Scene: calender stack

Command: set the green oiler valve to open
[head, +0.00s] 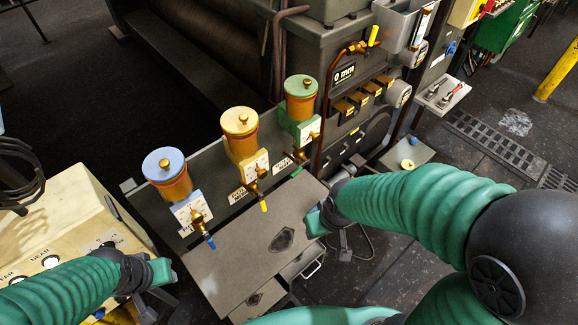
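The green oiler (300,98) has a green lid over an amber cup and a green-edged white plate. It stands at the back right of a row of three oilers on a grey panel. Its brass valve (297,156) sits low on the front; the lever's exact setting is too small to tell. My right gripper (317,220) is below and slightly right of that valve, apart from it, over the right edge of the grey box top. My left gripper (163,277) is at the lower left, far from the green oiler. Neither gripper's finger opening shows clearly.
The yellow oiler (241,133) and blue oiler (170,175) stand left of the green one, their coloured levers hanging down. The grey box top (235,262) lies in front. A copper pipe (323,115) rises right of the green oiler. A cream control box (70,225) is at left.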

